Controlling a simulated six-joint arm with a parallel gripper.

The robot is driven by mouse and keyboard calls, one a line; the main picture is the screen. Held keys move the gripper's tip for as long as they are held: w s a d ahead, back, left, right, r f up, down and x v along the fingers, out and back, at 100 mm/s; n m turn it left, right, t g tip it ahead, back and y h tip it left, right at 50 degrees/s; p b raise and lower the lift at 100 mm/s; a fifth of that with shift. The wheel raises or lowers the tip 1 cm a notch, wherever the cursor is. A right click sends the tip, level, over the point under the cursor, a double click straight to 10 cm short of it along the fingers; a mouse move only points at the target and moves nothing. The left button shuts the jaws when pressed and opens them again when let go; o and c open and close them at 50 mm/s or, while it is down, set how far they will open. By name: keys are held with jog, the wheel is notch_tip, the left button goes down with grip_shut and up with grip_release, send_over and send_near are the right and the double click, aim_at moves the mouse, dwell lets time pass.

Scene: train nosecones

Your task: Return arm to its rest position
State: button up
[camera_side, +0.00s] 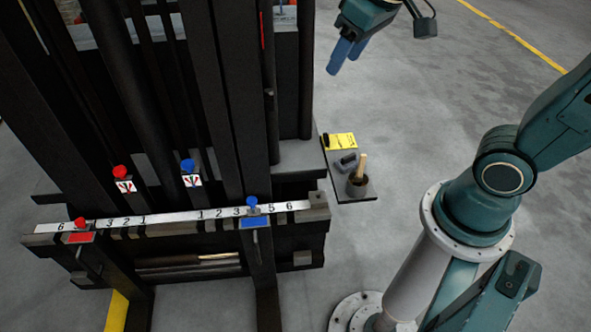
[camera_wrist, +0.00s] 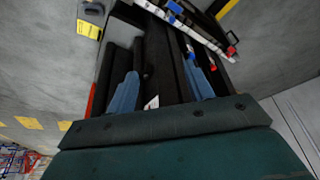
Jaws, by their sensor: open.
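My gripper (camera_side: 345,54) is at the top middle of the side view, with its blue fingers pointing down and to the left. It hangs in the air to the right of the dark frame (camera_side: 262,130), apart from it. In the wrist view, the two blue fingers of my gripper (camera_wrist: 160,62) are spread apart with nothing held between them. The dark frame lies beyond them. In the side view my arm is bent, and part of it runs out of the picture at the top and right.
A numbered white scale (camera_side: 180,214) crosses the frame, with a red slider (camera_side: 79,237) and a blue slider (camera_side: 254,221). Red (camera_side: 120,172) and blue (camera_side: 187,166) knobs stand behind it.

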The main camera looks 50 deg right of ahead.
jog(key=s+d+t, duration=0.1)
jog(key=s, duration=1)
